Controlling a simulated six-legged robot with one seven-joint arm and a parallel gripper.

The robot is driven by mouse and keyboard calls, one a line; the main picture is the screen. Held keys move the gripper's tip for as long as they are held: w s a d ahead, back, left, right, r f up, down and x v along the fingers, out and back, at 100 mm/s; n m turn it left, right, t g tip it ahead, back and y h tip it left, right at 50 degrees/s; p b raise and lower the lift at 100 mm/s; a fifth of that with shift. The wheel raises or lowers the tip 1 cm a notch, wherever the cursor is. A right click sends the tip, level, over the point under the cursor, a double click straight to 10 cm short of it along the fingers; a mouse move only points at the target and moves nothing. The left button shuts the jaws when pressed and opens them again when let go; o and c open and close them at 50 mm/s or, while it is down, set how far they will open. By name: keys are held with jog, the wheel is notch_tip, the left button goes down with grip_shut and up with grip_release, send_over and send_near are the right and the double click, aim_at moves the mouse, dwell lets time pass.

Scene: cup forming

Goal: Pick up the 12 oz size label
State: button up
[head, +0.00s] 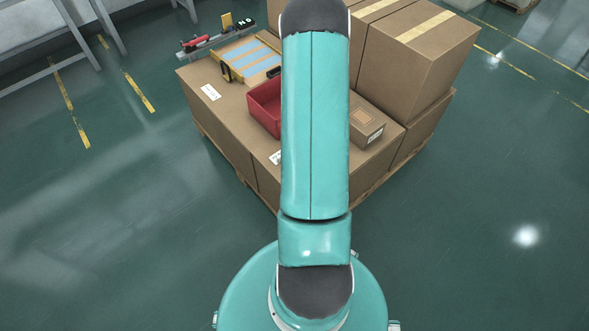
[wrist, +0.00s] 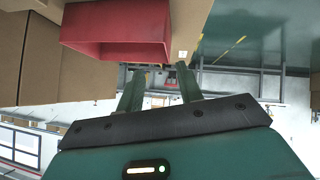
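My gripper (wrist: 160,80) shows in the wrist view with its two fingers apart and nothing between them. In the head view my own arm hides it. White labels lie on the cardboard top in the head view: one at the left (head: 210,92), and another (head: 275,157) partly hidden by my arm. Their print is too small to read, so I cannot tell which is the 12 oz size label. A tiny white label (wrist: 182,54) also shows in the wrist view, beside the red bin and beyond the fingertips.
A red bin (head: 264,108) stands on the boxes, also in the wrist view (wrist: 115,48). A small cardboard box (head: 367,124) sits right of my arm. A tray with blue strips (head: 248,60) is behind. Large boxes (head: 418,60) rise at back right.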

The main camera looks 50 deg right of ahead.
jog(key=s+a+f+m+t+y, duration=0.1)
jog(key=s+a+f+m+t, duration=0.3)
jog(key=s+f, duration=1)
jog(key=w+f, duration=0.1)
jog(key=w, duration=0.1)
jog(key=w+f+n, duration=0.1)
jog(key=w+f, duration=0.1)
jog(key=w, duration=0.1)
jog(key=w+d+f+n+g, duration=0.1)
jog(key=w+f, duration=0.1)
jog(key=w, duration=0.1)
jog(key=shift+w+d, duration=0.1)
jog(key=x, duration=0.5)
jog(key=shift+w+d+r, duration=0.15)
jog(key=shift+d, duration=0.05)
jog(key=shift+c, duration=0.3)
grip_shut()
